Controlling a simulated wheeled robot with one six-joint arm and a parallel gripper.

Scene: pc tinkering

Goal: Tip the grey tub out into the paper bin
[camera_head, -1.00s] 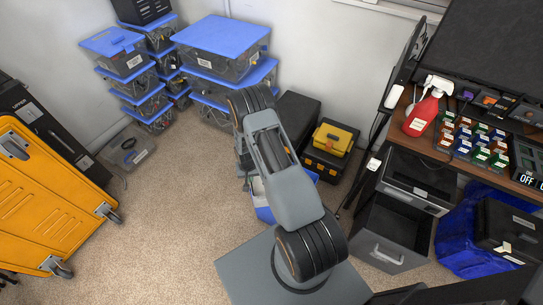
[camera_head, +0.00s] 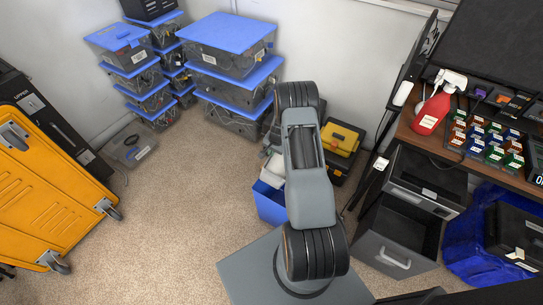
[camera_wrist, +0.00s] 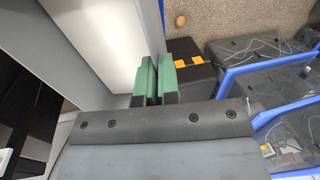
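My gripper (camera_wrist: 158,82) shows its two green fingers close together in the wrist view, apparently shut on the wall of the grey tub (camera_wrist: 108,45). The tub's pale inner face fills the upper left there. In the head view my arm hides the gripper. A blue bin (camera_head: 268,206), which looks like the paper bin, stands on the carpet left of my arm. A pale grey-white thing (camera_head: 271,172), probably the tub, shows at the bin's top, partly behind my arm. Whether it touches the bin, and what it contains, I cannot tell.
Blue-lidded boxes (camera_head: 228,62) are stacked against the back wall. A yellow-topped toolbox (camera_head: 340,138) stands behind my arm. A desk with open grey drawers (camera_head: 393,240) is at the right, an orange case (camera_head: 50,185) at the left. Carpet in the left middle is clear.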

